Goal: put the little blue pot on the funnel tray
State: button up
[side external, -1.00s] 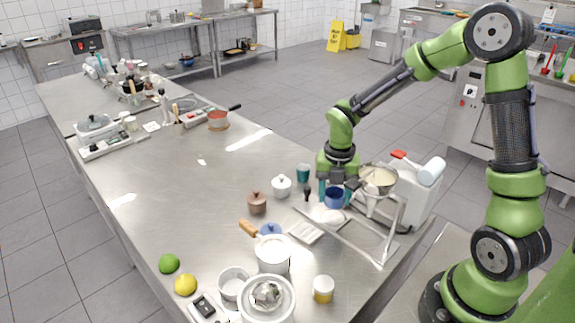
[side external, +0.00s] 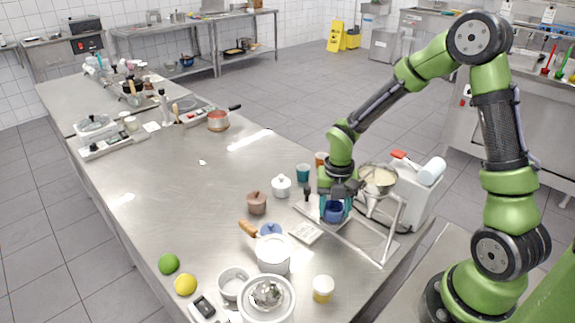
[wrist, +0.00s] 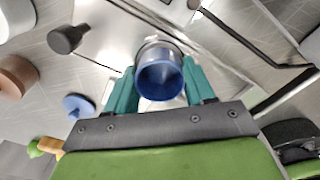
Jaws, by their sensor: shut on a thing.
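My gripper (side external: 333,205) points down with its teal fingers shut on the little blue pot (side external: 334,213). In the wrist view the round blue pot (wrist: 160,80) sits between the two fingers (wrist: 160,90), open end facing the camera. The funnel tray (side external: 358,240) is a shiny metal tray at the right end of the table, with a stand holding a metal funnel (side external: 378,178). The pot is low over the tray's left part. I cannot tell whether its base touches the tray.
A teal cup (side external: 303,173) and orange cup (side external: 321,159) stand behind. The table's middle is clear.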

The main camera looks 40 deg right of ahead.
jog(key=shift+f, duration=0.25)
dwell(0.6)
jog(key=o, duration=1)
jog(key=shift+c, duration=0.8)
jog(key=shift+o, duration=0.8)
jog(key=shift+r, duration=3.5)
